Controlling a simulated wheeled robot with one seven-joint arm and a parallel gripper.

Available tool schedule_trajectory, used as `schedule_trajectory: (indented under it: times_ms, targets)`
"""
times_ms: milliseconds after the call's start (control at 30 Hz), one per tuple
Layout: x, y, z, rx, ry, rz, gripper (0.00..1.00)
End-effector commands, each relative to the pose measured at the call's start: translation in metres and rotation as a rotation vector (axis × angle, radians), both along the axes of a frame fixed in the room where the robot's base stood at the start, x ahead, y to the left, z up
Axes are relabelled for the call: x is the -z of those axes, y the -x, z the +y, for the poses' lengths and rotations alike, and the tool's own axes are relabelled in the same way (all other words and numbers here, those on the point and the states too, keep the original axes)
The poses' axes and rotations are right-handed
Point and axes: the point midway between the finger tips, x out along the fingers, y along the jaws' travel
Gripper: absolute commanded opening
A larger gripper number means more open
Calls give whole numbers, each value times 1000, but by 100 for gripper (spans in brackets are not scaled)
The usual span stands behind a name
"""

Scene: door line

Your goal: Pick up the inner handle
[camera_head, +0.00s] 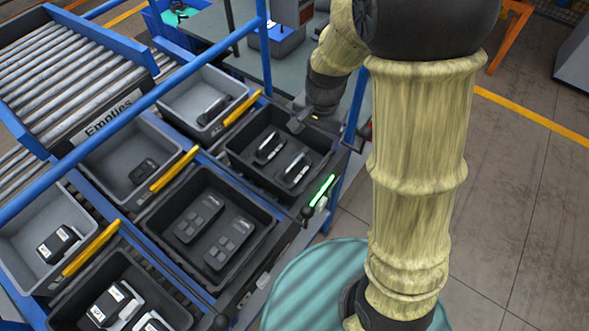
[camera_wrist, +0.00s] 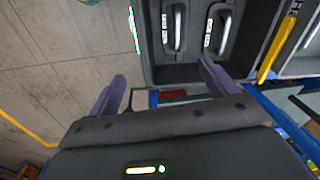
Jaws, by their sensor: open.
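Two inner handles, dark with pale grips and white labels, lie side by side in a dark bin (camera_head: 240,170). One handle (camera_head: 269,148) is toward the back and the other (camera_head: 296,170) toward the front; in the wrist view they are at the top, one left (camera_wrist: 177,28) and one right (camera_wrist: 219,30). My gripper (camera_head: 299,122) is at the bin's back right edge in the head view. In the wrist view, my gripper (camera_wrist: 163,84) has its two purple fingers wide apart with nothing between them, short of the handles. I cannot tell its height above the bin.
A green-lit strip (camera_head: 322,190) is at the bin's right front edge. Neighbouring bins hold other parts: a grey bin (camera_head: 180,98) behind and a dark bin (camera_head: 165,255) in front. Yellow bars (camera_head: 173,169) and blue rails (camera_head: 130,94) cross the rack. Open floor (camera_head: 520,190) lies right.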

Motion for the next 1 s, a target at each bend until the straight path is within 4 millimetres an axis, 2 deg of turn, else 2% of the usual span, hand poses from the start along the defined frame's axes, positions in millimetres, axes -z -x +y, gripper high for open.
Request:
schedule_trajectory:
  times_ms: [33,100,200,500,633,1000]
  targets:
    - [10,-9,15,43,-1,19,85]
    - [15,-18,29,102,-6,35,85]
    - [19,-23,38,147,-8,46,85]
    - [19,-23,39,156,-9,49,85]
    - [27,-23,39,155,-8,52,85]
    - [89,-25,42,155,-6,52,85]
